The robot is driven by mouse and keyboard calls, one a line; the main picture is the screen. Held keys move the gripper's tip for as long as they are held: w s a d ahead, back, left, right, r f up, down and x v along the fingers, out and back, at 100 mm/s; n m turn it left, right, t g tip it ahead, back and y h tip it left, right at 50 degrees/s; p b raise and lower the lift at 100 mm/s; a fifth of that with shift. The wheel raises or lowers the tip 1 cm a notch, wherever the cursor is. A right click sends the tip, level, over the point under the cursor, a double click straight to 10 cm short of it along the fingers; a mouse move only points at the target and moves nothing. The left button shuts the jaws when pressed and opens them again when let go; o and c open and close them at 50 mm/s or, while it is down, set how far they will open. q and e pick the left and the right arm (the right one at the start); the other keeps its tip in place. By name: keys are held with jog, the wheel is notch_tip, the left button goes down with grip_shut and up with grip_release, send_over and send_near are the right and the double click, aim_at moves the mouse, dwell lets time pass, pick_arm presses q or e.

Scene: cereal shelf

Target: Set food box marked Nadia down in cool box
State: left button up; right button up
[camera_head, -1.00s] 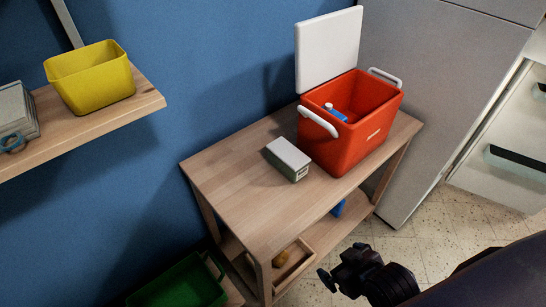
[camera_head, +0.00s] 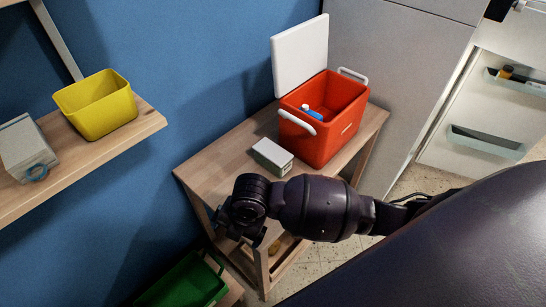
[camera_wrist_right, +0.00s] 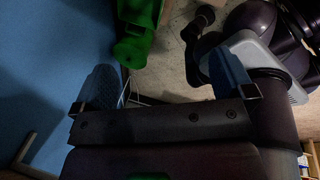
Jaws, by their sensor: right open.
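The red cool box (camera_head: 335,138) stands on the wooden table with its white lid (camera_head: 301,55) raised. A blue-and-white bottle (camera_head: 312,113) is inside it. A small pale box with a grey-green lower part (camera_head: 272,157) sits on the table at the left of the cool box. A grey box with a teal ring (camera_head: 26,148) sits on the wall shelf. I cannot read a name on either box. My right gripper (camera_head: 238,228) is at the table's front left, apart from both boxes. In the right wrist view it is open and empty (camera_wrist_right: 165,85). My left gripper is out of view.
A yellow bin (camera_head: 97,105) stands on the wall shelf (camera_head: 75,160). A green crate (camera_head: 190,282) is low at the left of the table (camera_head: 200,168). A fridge (camera_head: 400,70) stands at the right. My right arm crosses in front of the table.

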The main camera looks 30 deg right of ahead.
jog(key=w+d+n+h, duration=0.2)
jog(key=w+d+n, duration=0.1)
jog(key=w+n, duration=0.3)
jog(key=n+h, duration=0.4)
jog(key=n, duration=0.4)
send_near(272, 152)
jog(key=x, duration=0.5)
jog(key=shift+b, duration=0.4)
jog(key=x, duration=0.4)
jog(key=shift+f+b, duration=0.15)
jog(key=shift+b, duration=0.2)
jog(key=shift+w+d+f, duration=0.15)
jog(key=shift+d+f, duration=0.05)
jog(key=shift+f, duration=0.25)
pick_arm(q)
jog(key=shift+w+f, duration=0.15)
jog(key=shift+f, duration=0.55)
pick_arm(e)
jog(key=shift+c, duration=0.5)
jog(key=c, duration=0.9)
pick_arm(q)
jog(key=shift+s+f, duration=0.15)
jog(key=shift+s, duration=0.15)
pick_arm(e)
jog(key=shift+c, duration=1.1)
